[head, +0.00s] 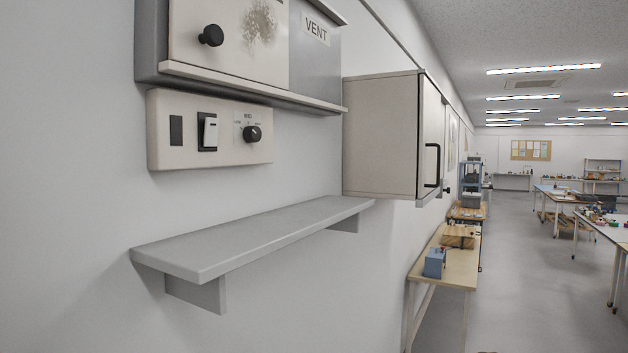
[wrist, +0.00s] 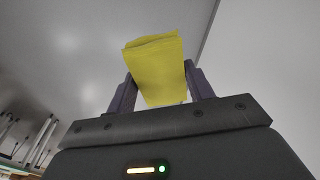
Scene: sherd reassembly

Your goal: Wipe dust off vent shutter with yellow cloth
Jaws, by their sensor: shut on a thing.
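The vent shutter (head: 235,62) is a cream panel with a black knob (head: 211,35) at the top left of the head view. A brownish-grey dust patch (head: 260,22) lies on it, right of the knob. Its upper part is cut off by the picture edge. A grey plate beside it carries a VENT label (head: 315,29). In the wrist view my gripper (wrist: 158,86) is shut on the folded yellow cloth (wrist: 155,68), which stands up between the two dark fingers. My gripper and the cloth do not show in the head view, so their distance from the shutter cannot be told.
Below the shutter is a control panel (head: 165,150) with a switch and a dial. A bare grey shelf (head: 250,232) juts from the wall under it. A cabinet (head: 380,135) with a black handle sticks out to the right. Beyond are a bench (head: 455,268) and open floor (head: 520,290).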

